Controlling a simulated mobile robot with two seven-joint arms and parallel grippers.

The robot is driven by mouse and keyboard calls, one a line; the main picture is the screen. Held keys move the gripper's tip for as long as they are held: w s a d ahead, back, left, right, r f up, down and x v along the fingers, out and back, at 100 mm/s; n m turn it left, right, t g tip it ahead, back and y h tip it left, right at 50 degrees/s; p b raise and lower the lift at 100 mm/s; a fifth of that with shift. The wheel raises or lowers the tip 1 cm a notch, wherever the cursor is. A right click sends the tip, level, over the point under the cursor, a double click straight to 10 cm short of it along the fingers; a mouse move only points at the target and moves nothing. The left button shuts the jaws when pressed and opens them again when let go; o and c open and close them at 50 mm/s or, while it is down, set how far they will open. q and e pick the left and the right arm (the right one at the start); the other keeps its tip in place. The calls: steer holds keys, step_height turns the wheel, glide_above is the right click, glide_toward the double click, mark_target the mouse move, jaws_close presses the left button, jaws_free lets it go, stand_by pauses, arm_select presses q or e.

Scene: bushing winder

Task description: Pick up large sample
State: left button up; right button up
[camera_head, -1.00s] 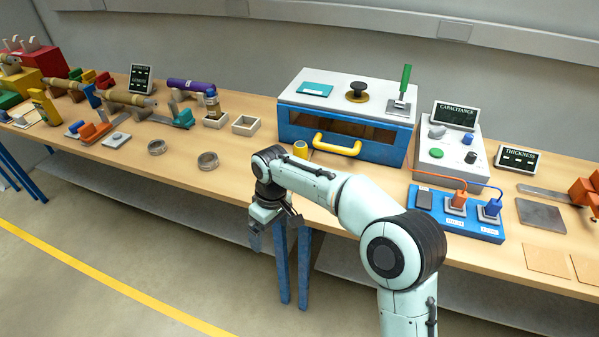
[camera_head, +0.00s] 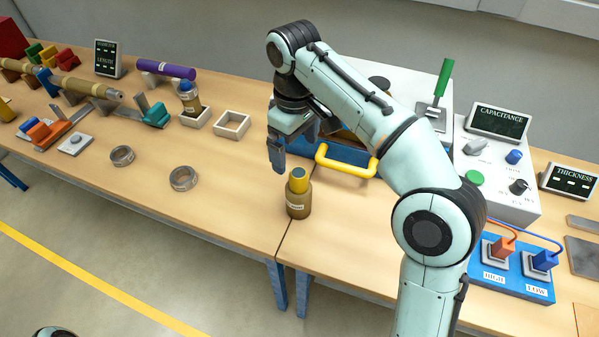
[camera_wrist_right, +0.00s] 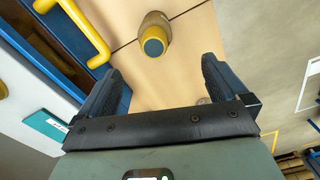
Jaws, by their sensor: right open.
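A brown bottle-shaped sample (camera_head: 298,203) with a yellow neck and grey-blue top stands upright near the table's front edge. Its label is too small to read. It also shows in the right wrist view (camera_wrist_right: 154,32), beyond the fingertips. My right gripper (camera_head: 291,152) is above the table, behind and above this sample, apart from it. In the right wrist view the jaws (camera_wrist_right: 161,72) are open with nothing between them. Another brown sample with a blue top (camera_head: 188,97) stands in a white square holder at the left. My left gripper is not in view.
A blue and white box with a yellow handle (camera_head: 340,165) is close behind my right gripper, partly hidden by my arm. An empty white square holder (camera_head: 231,124) and two metal rings (camera_head: 183,179) are to the left. The capacitance unit (camera_head: 492,170) is at right.

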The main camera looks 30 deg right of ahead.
mark_target(297, 173)
steer(key=shift+w+d, duration=0.15)
steer(key=shift+w, duration=0.1)
steer(key=shift+w+d+f, duration=0.1)
steer(key=shift+f, duration=0.25)
steer(key=f+b, duration=0.1)
steer(key=f, duration=0.1)
steer(key=f+b, duration=0.1)
steer(key=f, duration=0.4)
steer(key=shift+s+b, duration=0.25)
steer(key=shift+b, duration=0.15)
steer(key=shift+w+f, duration=0.1)
steer(key=shift+f, duration=0.35)
steer(key=f, duration=0.1)
steer(key=f+b, duration=0.1)
steer(key=f, duration=0.2)
steer(key=shift+d+f, duration=0.25)
steer(key=shift+f, duration=0.1)
steer(key=shift+r, duration=0.1)
jaws_close()
